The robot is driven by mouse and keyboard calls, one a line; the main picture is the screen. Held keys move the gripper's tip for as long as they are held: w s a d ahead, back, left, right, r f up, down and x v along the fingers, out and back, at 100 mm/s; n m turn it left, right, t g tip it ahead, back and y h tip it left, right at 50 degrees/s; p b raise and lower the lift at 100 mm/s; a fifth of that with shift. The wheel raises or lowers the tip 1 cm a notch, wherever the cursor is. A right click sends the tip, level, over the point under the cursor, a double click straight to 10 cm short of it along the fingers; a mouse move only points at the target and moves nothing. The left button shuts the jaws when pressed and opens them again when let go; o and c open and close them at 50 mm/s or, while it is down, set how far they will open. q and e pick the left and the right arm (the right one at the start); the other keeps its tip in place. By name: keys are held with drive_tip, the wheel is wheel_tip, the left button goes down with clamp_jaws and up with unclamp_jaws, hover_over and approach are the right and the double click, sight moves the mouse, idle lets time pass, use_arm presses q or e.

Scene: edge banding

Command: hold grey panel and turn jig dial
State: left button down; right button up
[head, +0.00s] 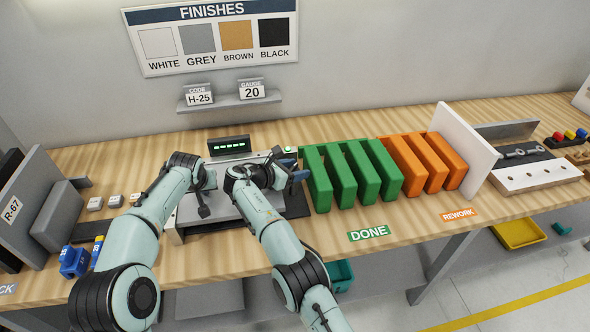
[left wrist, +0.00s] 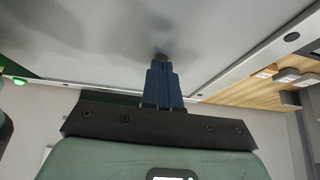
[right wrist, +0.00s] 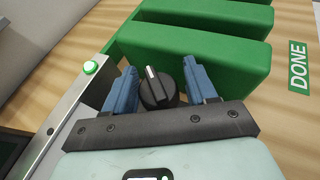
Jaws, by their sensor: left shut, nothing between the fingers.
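The grey panel (head: 228,207) lies flat in the jig on the bench. It also fills much of the left wrist view (left wrist: 100,55). My left gripper (head: 204,210) is shut and empty, its blue fingertips (left wrist: 161,62) at the panel's surface; whether they press on it I cannot tell. The black jig dial (right wrist: 157,88) has a white pointer line and stands beside the jig's metal edge. My right gripper (right wrist: 160,72) is open, with one blue finger on each side of the dial and a narrow gap at each. In the head view my right gripper (head: 293,172) hides the dial.
Green slotted racks (head: 352,173) stand just right of the dial, close to my right fingers. Orange racks (head: 422,162) follow further right. A green lit button (right wrist: 90,67) sits on the jig edge. A small display (head: 229,146) stands behind the panel. Blue bottles (head: 75,262) are at the left.

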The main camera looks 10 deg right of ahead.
drive_tip(key=shift+a+f, duration=0.15)
drive_tip(key=shift+f, duration=0.05)
drive_tip(key=shift+w+r+n+t, duration=0.1)
drive_tip(key=shift+r+n+t, duration=0.05)
drive_tip(key=shift+n+t, duration=0.25)
drive_tip(key=shift+y, duration=0.3)
